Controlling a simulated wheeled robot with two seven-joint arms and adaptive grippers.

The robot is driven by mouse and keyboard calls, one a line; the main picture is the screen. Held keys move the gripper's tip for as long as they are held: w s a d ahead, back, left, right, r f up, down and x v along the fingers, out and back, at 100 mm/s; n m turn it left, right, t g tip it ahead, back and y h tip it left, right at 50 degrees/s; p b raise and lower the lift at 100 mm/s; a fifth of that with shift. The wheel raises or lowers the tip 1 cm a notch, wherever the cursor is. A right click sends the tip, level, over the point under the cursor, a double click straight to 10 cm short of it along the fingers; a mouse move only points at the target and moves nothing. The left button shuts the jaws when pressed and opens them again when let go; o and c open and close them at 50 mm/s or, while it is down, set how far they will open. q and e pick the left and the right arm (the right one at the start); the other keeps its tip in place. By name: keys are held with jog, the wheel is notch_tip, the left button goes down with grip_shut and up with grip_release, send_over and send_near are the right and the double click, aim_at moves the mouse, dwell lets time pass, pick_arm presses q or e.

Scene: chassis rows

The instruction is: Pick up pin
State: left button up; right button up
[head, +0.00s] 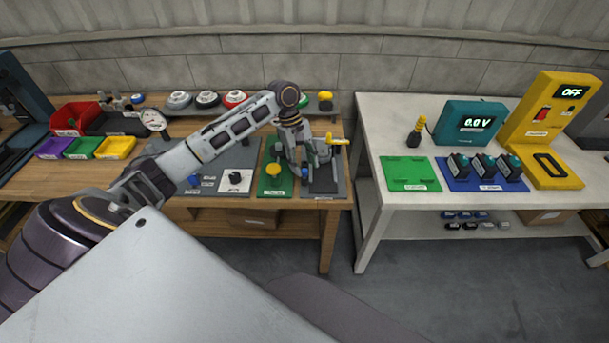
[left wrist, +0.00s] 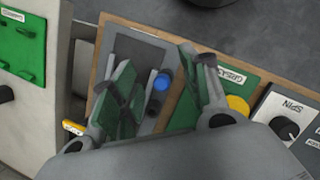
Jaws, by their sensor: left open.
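My left gripper (head: 299,168) is over the right end of the wooden bench, pointing down. In the left wrist view, its two green-padded fingers (left wrist: 160,75) are spread wide. Between them shows a small round blue top (left wrist: 162,82) on a grey plate (left wrist: 150,45); I cannot tell whether this is the pin. Dark round spots lie beside it, partly hidden by the fingers. Nothing is held. The gap in height between fingers and blue top cannot be judged. My right gripper is in neither view.
A yellow-handled fixture (head: 337,141) stands right beside the gripper. A green pad with a yellow button (head: 273,169) and a spin knob (head: 235,178) lie to the left. Bins (head: 115,147) are further left. A white table (head: 375,215) stands across a gap.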

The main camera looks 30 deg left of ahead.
aim_at(304, 170)
pick_arm(q)
jog(key=w+a+r+n+h, duration=0.1)
jog(key=w+a+r+n, duration=0.1)
jog(key=a+r+n, duration=0.2)
jog(key=v, duration=0.3)
jog(key=shift+a+r, duration=0.15)
jog(key=shift+a, duration=0.05)
jog(key=shift+x, duration=4.35)
jog(key=shift+w, duration=0.1)
jog(key=shift+a+x, duration=0.15)
jog(key=shift+x, duration=1.15)
jog(key=shift+a+x, duration=0.1)
jog(key=shift+x, duration=1.15)
